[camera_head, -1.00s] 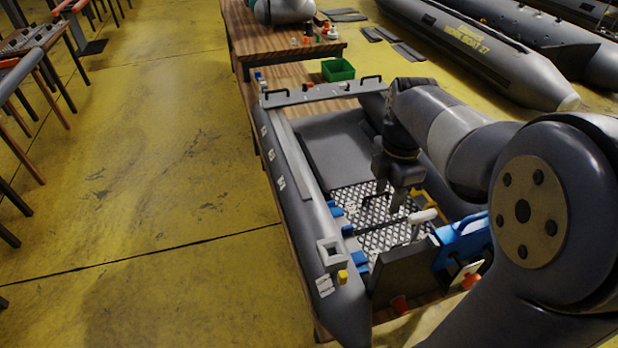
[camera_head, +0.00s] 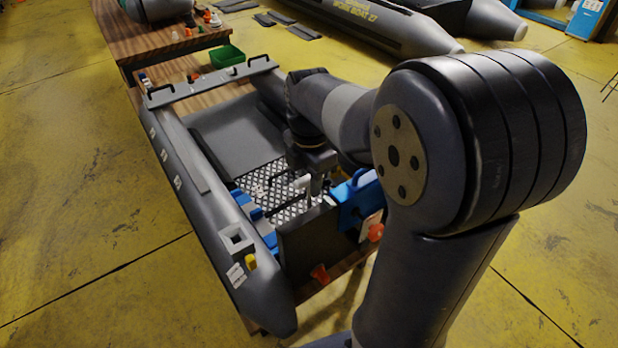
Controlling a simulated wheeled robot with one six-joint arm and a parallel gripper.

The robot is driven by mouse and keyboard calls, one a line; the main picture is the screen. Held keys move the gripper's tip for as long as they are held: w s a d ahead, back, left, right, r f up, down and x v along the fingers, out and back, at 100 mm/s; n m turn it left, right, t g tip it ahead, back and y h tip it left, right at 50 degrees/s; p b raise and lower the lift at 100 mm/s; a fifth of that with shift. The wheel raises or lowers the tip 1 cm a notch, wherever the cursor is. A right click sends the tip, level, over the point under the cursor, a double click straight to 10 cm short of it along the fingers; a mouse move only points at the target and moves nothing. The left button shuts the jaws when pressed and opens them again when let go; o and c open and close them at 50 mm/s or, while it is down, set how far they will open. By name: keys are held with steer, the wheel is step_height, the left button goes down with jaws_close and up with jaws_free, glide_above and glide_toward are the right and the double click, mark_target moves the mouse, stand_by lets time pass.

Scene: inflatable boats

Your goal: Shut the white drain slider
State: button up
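A small white plate (camera_head: 371,221), which may be the drain slider, shows at the right end of the boat's dark transom (camera_head: 308,242). It is small and partly hidden by my arm, so I cannot tell how far it is shut. A white cylindrical handle (camera_head: 303,184) stands in the boat just inside the transom. My gripper (camera_head: 317,186) points down beside this handle, over the stern. Its fingers are mostly hidden behind the handle and transom. I cannot tell whether it touches anything.
A blue bracket (camera_head: 358,197) stands at the transom's right. The grey side tube (camera_head: 190,190) runs along the left. A green bin (camera_head: 226,56) stands beyond the boat. Floor at left is clear.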

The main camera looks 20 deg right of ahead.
jaws_close()
steer(key=shift+f, duration=0.15)
steer(key=shift+f+b, duration=1.65)
steer(key=shift+f, duration=0.75)
steer(key=shift+o, duration=1.8)
jaws_free()
steer(key=shift+r, duration=0.15)
step_height(320, 180, up, 7)
steer(key=p, duration=0.6)
steer(key=shift+r+p, duration=0.1)
steer(key=shift+p, duration=0.25)
